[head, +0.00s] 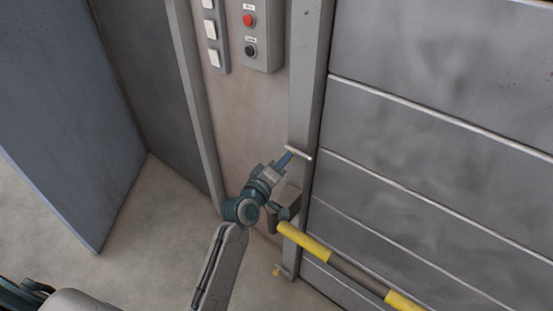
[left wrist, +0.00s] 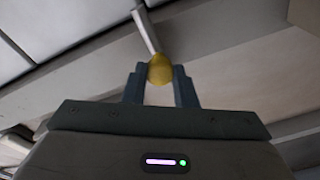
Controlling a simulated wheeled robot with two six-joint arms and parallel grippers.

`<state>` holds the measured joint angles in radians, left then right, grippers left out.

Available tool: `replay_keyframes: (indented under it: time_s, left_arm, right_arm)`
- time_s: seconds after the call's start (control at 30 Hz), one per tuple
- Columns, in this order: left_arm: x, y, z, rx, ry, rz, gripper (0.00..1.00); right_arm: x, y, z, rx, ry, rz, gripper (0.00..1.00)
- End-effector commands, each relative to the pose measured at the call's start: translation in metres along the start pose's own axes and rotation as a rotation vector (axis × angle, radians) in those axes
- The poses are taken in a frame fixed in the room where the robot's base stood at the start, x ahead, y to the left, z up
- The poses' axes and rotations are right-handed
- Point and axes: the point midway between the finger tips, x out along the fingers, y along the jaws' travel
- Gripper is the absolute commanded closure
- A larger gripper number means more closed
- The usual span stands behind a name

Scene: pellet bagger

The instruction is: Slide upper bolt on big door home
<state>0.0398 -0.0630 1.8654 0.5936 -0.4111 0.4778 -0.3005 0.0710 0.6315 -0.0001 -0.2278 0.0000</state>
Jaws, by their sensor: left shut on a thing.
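The big door (head: 430,110) is a grey panelled shutter filling the right of the head view, with an upright frame post (head: 308,90) along its left edge. The upper bolt (head: 299,152) is a short pale bar across that post. My left gripper (head: 286,158) is at the bolt's left end, its fingers hiding the knob there in the head view. In the left wrist view, its fingers (left wrist: 160,88) are shut on the bolt's yellow knob (left wrist: 160,68), and the bolt's metal rod (left wrist: 146,30) runs away from it. How far the bolt reaches into its keeper is unclear. My right gripper is not in view.
A yellow and dark striped bar (head: 345,265) crosses low in front of the door, close to my left wrist. A lower bolt's yellow knob (head: 277,270) shows near the floor. A button box (head: 254,35) and white switches (head: 210,29) are above. Floor at left is clear.

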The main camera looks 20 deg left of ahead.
Motion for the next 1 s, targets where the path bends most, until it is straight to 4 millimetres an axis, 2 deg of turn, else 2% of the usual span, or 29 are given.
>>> replay_keyframes:
  time_s: [0.2, 0.3, 0.33, 0.43, 0.77, 0.87, 1.0]
  left_arm:
    - [-0.001, 0.001, 0.005, -0.002, -0.005, -0.002, 1.00]
    - [-0.001, 0.001, 0.005, -0.002, -0.004, -0.002, 1.00]
    - [-0.001, 0.001, 0.005, -0.002, -0.004, -0.002, 0.71]
    - [-0.001, 0.001, 0.004, -0.001, -0.004, -0.002, 0.53]
    - [-0.004, 0.001, 0.004, 0.000, -0.002, -0.002, 0.53]
    - [-0.015, -0.001, 0.005, 0.000, -0.002, -0.002, 0.53]
    - [-0.042, -0.002, 0.006, 0.002, -0.003, -0.003, 0.53]
  right_arm:
    - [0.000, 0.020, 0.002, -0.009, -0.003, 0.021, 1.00]
    - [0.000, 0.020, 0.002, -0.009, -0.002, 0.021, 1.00]
    - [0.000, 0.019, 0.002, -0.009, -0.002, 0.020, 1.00]
    - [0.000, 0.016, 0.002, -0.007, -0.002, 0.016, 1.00]
    - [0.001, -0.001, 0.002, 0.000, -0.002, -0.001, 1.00]
    - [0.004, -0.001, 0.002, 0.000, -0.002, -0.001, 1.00]
    - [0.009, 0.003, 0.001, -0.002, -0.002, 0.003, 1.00]
